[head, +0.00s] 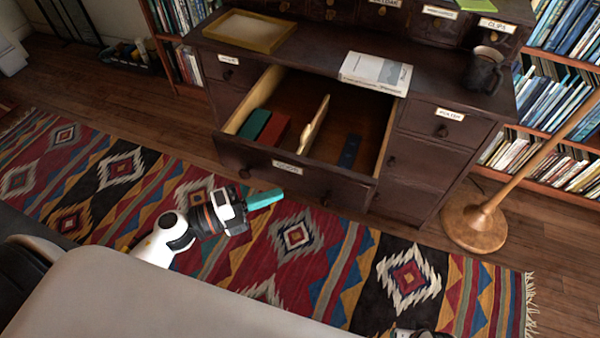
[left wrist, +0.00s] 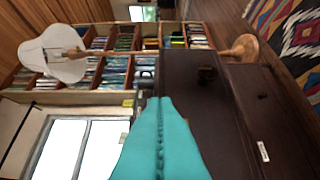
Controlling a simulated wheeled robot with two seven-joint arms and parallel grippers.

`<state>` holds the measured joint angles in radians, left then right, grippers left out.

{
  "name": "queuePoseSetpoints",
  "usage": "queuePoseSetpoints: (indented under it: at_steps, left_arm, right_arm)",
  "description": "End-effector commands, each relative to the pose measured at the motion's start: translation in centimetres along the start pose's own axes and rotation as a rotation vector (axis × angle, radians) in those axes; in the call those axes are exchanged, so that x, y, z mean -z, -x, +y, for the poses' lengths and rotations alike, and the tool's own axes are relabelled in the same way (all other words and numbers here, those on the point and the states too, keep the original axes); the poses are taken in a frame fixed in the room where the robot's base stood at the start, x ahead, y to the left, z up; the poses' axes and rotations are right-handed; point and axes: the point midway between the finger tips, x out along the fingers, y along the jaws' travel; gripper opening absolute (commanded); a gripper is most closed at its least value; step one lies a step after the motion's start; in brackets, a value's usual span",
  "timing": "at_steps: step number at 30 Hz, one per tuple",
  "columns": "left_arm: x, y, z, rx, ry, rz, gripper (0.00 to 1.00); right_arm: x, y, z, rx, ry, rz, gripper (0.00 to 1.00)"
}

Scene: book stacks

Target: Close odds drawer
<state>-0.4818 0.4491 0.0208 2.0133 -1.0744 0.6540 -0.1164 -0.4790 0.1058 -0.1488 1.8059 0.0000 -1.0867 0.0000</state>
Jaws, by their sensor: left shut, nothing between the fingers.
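The odds drawer (head: 240,158) is pulled well out of the dark wooden desk, in the middle of the head view. Its front carries a pale label too small to read surely. Inside lie a green book (head: 254,124), a red book (head: 273,130), an upright cream piece (head: 314,124) and a dark blue item (head: 349,151). My left gripper (head: 278,195) is shut and empty, its teal fingers in front of and below the drawer front. The shut fingers also fill the bottom middle of the left wrist view (left wrist: 160,125), beside dark wood. My right gripper's fingers are not visible.
On the desktop sit a wooden tray (head: 248,31), a white book (head: 376,72) and a dark mug (head: 484,70). A lamp stand (head: 474,228) stands right of the desk. Bookshelves flank the desk. A patterned rug (head: 300,240) covers the floor in front.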

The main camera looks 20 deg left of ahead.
Motion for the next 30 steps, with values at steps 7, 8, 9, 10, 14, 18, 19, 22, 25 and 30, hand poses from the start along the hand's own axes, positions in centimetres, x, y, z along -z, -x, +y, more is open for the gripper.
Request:
queuePoseSetpoints:
  at_steps: [7,8,9,10,14,18,19,22,25,30]
  left_arm:
    - [0.1,-5.4,0.2,-0.005,0.000,0.000,0.00]
    - [0.6,-5.7,0.1,-0.003,-0.002,0.002,0.00]
    - [1.1,-6.2,0.1,-0.003,-0.002,0.002,0.00]
    - [1.4,-6.4,0.0,-0.003,0.000,0.002,0.00]
    - [2.4,-7.4,0.0,-0.002,0.001,0.002,0.00]
    - [2.8,-7.8,0.0,-0.001,0.002,0.002,0.00]
    - [2.9,-7.8,0.0,-0.001,0.002,0.002,0.00]
    - [2.9,-7.8,0.0,-0.001,0.002,0.001,0.00]
    - [2.9,-7.8,0.0,-0.001,0.003,0.001,0.00]
    - [3.0,-7.9,0.0,-0.001,0.002,0.002,0.00]
  right_arm:
    - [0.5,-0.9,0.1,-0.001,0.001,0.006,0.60]
    - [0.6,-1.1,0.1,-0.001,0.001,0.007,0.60]
    - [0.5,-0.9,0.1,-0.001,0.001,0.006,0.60]
    - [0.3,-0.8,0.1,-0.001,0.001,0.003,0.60]
    - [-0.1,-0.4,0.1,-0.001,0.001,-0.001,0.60]
    - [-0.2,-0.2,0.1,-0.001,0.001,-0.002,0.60]
    - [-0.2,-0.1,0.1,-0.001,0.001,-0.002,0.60]
    - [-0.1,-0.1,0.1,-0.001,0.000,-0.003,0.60]
    - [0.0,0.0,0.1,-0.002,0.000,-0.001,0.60]
    - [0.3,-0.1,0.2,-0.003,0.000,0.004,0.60]
